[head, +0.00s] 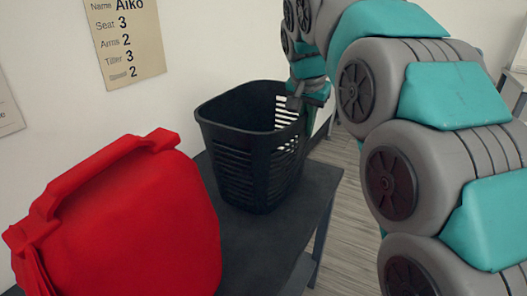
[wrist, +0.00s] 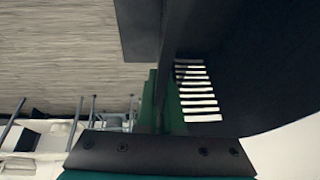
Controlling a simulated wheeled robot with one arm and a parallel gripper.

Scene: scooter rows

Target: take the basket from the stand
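The black basket (head: 250,155), with slotted sides, stands upright on the dark top of the stand (head: 250,245). My gripper (head: 306,100) is at the basket's right rim, pointing down. In the wrist view the basket's wall (wrist: 235,60) runs up between the two green fingers of my gripper (wrist: 160,100). The fingers lie close against the wall on both sides, shut on it. The inner fingertip is hidden behind the rim in the head view. The basket's base appears to rest on the stand.
A large red case (head: 130,220) with a handle stands to the left on the stand, close to the basket. A card (head: 125,40) hangs on the wall behind. Wooden floor (head: 345,225) shows clear to the right of the stand, below my arm.

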